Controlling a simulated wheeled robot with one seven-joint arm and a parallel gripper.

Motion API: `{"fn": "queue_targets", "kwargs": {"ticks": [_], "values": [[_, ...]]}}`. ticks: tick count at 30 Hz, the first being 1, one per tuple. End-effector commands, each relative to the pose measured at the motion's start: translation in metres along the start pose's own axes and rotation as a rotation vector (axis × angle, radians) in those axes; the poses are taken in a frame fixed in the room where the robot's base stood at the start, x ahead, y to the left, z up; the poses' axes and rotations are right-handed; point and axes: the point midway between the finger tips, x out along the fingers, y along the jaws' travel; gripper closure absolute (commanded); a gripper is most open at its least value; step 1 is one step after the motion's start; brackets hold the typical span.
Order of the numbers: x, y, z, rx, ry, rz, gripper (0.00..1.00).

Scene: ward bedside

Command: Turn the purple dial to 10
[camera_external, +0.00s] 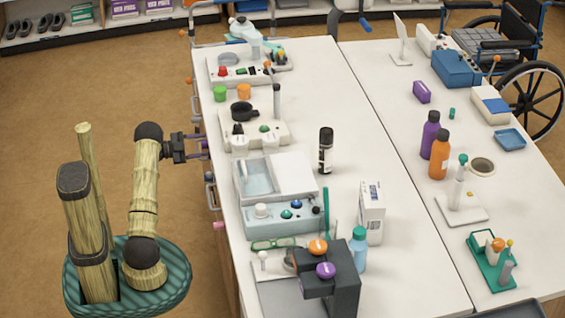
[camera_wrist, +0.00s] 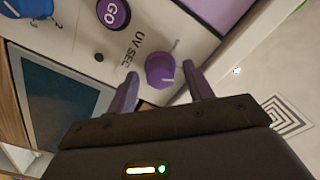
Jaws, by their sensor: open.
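The purple dial (camera_wrist: 160,70) shows in the wrist view on a light panel, beside the printed words "UV SEC". A short scale mark is on the panel just beyond it; the other scale figures are too small or hidden to read. In the external view my gripper (camera_external: 205,147) is at the left side of the long white table, and the purple dial cannot be made out there.
In the wrist view a purple GO button (camera_wrist: 113,13), a blue dial (camera_wrist: 33,9) and a dark window (camera_wrist: 62,105) share the panel. The white table (camera_external: 355,110) holds devices and bottles. Metal handles (camera_external: 210,190) line its left side.

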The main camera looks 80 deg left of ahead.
Motion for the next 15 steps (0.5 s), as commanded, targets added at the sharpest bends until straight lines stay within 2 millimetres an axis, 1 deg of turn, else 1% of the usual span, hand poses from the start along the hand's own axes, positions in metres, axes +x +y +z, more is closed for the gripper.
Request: {"fn": "queue_targets", "kwargs": {"ticks": [5, 8, 15], "values": [[-0.018, -0.001, 0.000, -0.001, -0.003, -0.001, 0.48], [-0.036, -0.001, 0.000, -0.001, -0.004, -0.002, 0.48], [-0.084, -0.001, 0.001, -0.001, -0.005, -0.002, 0.48]]}}
